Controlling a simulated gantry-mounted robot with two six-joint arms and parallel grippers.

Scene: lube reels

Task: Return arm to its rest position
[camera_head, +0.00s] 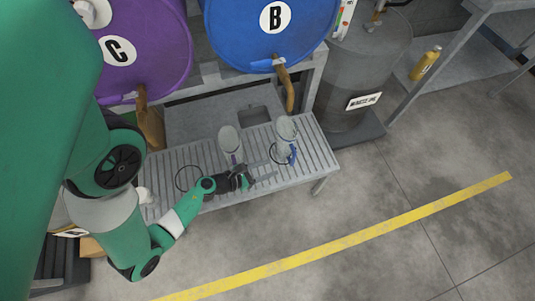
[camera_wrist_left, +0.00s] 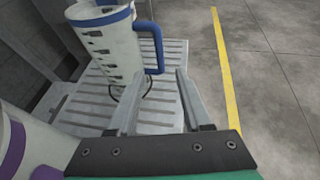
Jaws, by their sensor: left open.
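My left gripper (camera_head: 272,164) reaches over the slatted grey bench, its fingers pointing right. In the left wrist view its two fingers (camera_wrist_left: 158,88) are spread apart with nothing held between them. A pale measuring jug with a blue rim and blue handle (camera_wrist_left: 105,45) stands upright on the slats just beyond the fingers; it also shows in the head view (camera_head: 287,130). A second jug (camera_head: 230,140), with purple trim, stands to its left, close to the gripper; part of it shows at the lower left of the wrist view (camera_wrist_left: 25,150). My right gripper is not in view.
A purple drum marked C (camera_head: 155,40) and a blue drum marked B (camera_head: 240,30) lie behind the slatted bench (camera_head: 320,160). A grey waste oil drum (camera_head: 365,65) stands to the right. A yellow bottle (camera_head: 425,63) is farther right. The floor in front is clear.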

